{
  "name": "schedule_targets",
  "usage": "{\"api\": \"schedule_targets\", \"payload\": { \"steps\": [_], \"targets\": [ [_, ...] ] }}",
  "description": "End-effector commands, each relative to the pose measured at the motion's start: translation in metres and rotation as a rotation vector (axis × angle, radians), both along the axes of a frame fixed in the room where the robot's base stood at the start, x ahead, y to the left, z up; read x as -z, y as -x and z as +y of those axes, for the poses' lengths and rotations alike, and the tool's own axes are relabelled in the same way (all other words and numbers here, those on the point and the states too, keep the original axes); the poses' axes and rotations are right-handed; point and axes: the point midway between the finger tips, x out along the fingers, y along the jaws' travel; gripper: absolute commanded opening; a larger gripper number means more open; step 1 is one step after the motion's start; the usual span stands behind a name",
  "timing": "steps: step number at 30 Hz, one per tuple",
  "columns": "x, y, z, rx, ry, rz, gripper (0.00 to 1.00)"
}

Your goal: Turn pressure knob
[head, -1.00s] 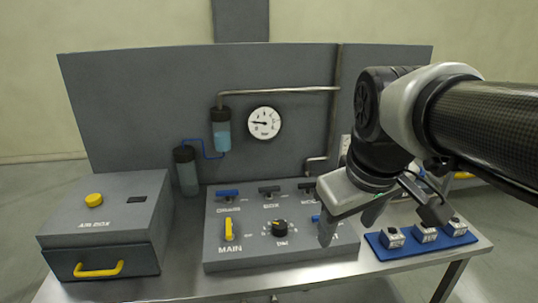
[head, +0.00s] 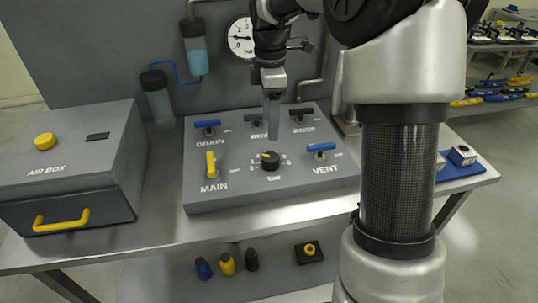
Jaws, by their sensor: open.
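The pressure knob (head: 270,161) is a black round knob with a yellow mark, labelled bar, with a ring of numbers around it. It sits in the front middle of the grey control panel (head: 220,196). My gripper (head: 272,137) points down just above and behind the knob in the picture. Its fingers are seen edge-on and overlap, and nothing shows between them. I cannot tell whether the fingertips touch the knob. The pressure gauge (head: 241,37) on the back board is partly hidden by my arm.
Near the knob are the yellow MAIN lever (head: 211,164), blue VENT lever (head: 321,148) and blue DRAIN lever (head: 207,124). The AIR BOX (head: 75,160) stands at left. My arm hides part of the table's right side.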

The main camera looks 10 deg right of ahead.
Motion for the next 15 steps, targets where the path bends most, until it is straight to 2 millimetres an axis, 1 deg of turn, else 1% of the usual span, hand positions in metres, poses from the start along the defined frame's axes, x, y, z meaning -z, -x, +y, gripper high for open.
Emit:
{"api": "schedule_targets", "payload": {
  "steps": [1,9,12,15],
  "targets": [
    [0.014,0.001,0.0,0.0,0.0,0.004,0.59],
    [0.073,0.002,0.0,-0.001,0.001,0.004,0.59],
    [0.092,0.002,0.001,0.0,0.001,0.004,0.59],
    [0.106,0.001,0.0,0.001,0.001,0.001,0.59]
  ]
}}
